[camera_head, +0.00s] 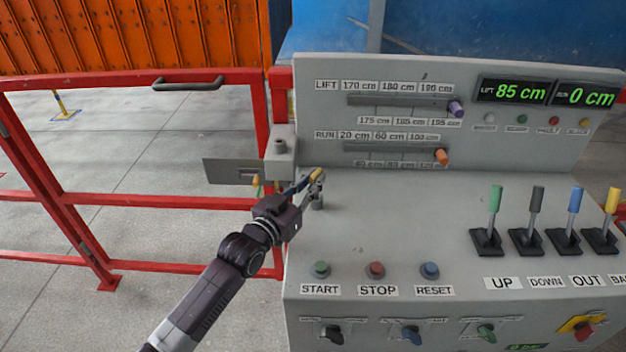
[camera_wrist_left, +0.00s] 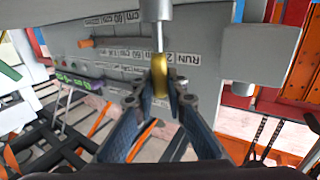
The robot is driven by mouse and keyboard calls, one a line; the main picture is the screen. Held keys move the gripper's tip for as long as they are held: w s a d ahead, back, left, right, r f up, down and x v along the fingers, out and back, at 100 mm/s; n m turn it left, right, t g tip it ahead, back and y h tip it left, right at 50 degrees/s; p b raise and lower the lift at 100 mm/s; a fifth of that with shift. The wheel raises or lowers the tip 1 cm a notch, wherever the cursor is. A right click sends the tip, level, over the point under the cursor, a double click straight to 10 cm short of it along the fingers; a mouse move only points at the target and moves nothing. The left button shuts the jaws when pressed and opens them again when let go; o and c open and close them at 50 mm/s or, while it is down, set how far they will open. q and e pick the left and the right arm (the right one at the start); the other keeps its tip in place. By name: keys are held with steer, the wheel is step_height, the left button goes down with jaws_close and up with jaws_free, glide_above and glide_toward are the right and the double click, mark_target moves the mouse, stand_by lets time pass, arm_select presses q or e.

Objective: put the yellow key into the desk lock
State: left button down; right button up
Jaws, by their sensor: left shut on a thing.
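The yellow key (camera_wrist_left: 159,76) is between the fingertips of my left gripper (camera_wrist_left: 160,94) in the left wrist view, its thin shaft pointing to a grey metal cylinder. That cylinder appears to be the desk lock (camera_wrist_left: 157,10). The shaft tip meets the cylinder's end in the picture; I cannot tell whether it is inside. In the head view my left gripper (camera_head: 316,177) is shut on the key (camera_head: 317,173), just above the short grey lock post (camera_head: 317,202) at the desk's left side. The fingers hide part of the key. My right gripper is not in view.
The sloped desk panel (camera_head: 400,108) rises behind the gripper. A grey latch box (camera_head: 281,155) on the red gate frame stands close on the left. START, STOP and RESET buttons (camera_head: 376,270) lie nearer, and several levers (camera_head: 535,225) stand right. The desk middle is clear.

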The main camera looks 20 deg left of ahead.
arm_select(q)
steer(key=shift+f+b, duration=0.75)
steer(key=shift+f, duration=0.45)
steer(key=c, duration=1.8)
jaws_free()
steer(key=shift+c, duration=0.2)
steer(key=shift+s+f, duration=0.1)
steer(key=v, duration=1.2)
